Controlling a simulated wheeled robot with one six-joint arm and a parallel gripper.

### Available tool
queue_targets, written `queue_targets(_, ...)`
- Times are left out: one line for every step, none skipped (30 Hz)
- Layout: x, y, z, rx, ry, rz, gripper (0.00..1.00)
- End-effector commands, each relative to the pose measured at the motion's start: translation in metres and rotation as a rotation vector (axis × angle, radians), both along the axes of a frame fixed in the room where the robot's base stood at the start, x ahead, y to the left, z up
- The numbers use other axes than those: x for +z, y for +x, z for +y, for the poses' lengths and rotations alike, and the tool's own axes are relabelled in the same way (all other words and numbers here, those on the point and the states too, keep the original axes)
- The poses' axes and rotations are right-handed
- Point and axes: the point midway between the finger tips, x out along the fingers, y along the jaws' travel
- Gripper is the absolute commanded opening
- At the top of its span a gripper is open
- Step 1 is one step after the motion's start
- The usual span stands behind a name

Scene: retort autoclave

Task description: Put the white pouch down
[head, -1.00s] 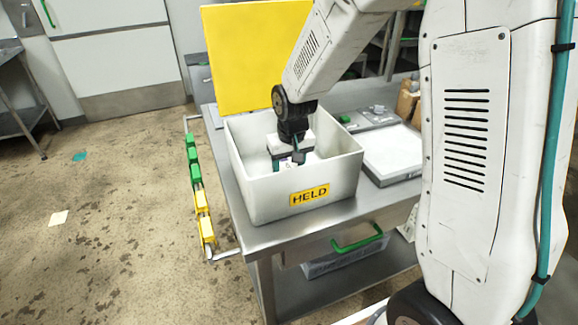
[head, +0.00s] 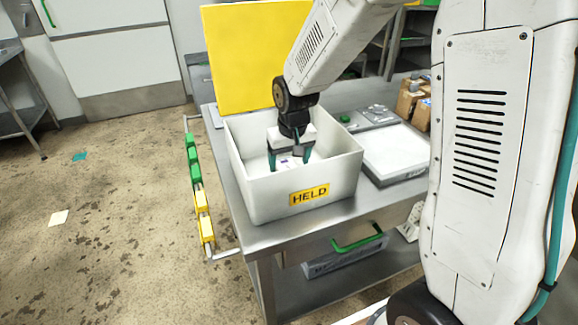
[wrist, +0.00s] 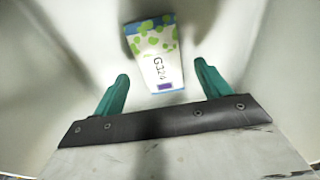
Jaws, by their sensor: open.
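The white pouch (wrist: 157,58) has green spots, a blue edge and the print "G324". In the wrist view it lies on the floor of the white bin, just beyond my fingertips and apart from them. In the head view only a small part of the pouch (head: 287,163) shows between my fingers. My gripper (head: 289,164) is down inside the bin marked "HELD" (head: 262,200). Its two green fingers are spread wide with nothing between them in the wrist view (wrist: 160,78).
A white-topped scale (head: 395,150) sits right of the bin. Green and yellow clips (head: 194,165) hang on a rail at the left.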

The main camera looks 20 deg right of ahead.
Motion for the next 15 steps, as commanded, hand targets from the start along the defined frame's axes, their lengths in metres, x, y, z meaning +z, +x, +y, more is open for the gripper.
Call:
queue_targets(0.013,-0.001,0.0,0.0,0.0,-0.005,0.76)
queue_targets(0.02,-0.002,0.0,0.0,0.001,-0.006,0.76)
queue_targets(0.028,-0.003,0.0,0.0,0.001,-0.006,0.76)
queue_targets(0.035,-0.004,0.0,0.0,0.001,-0.006,0.76)
queue_targets(0.042,-0.005,0.0,0.0,0.0,-0.005,0.76)
queue_targets(0.05,-0.007,0.0,0.0,0.0,-0.005,0.76)
queue_targets(0.056,-0.008,0.0,0.0,0.001,-0.005,0.76)
queue_targets(0.062,-0.008,0.0,0.0,0.0,-0.005,0.76)
queue_targets(0.069,-0.009,0.0,0.0,0.001,-0.005,0.76)
queue_targets(0.073,-0.01,0.0,0.0,0.0,-0.003,0.76)
queue_targets(0.078,-0.011,0.0,0.0,0.0,-0.003,0.76)
queue_targets(0.083,-0.012,0.0,0.0,0.0,-0.003,0.76)
queue_targets(0.086,-0.013,0.0,0.0,0.0,-0.002,0.76)
queue_targets(0.088,-0.013,0.0,0.0,0.0,-0.001,0.76)
queue_targets(0.091,-0.014,0.0,0.0,0.0,-0.001,0.76)
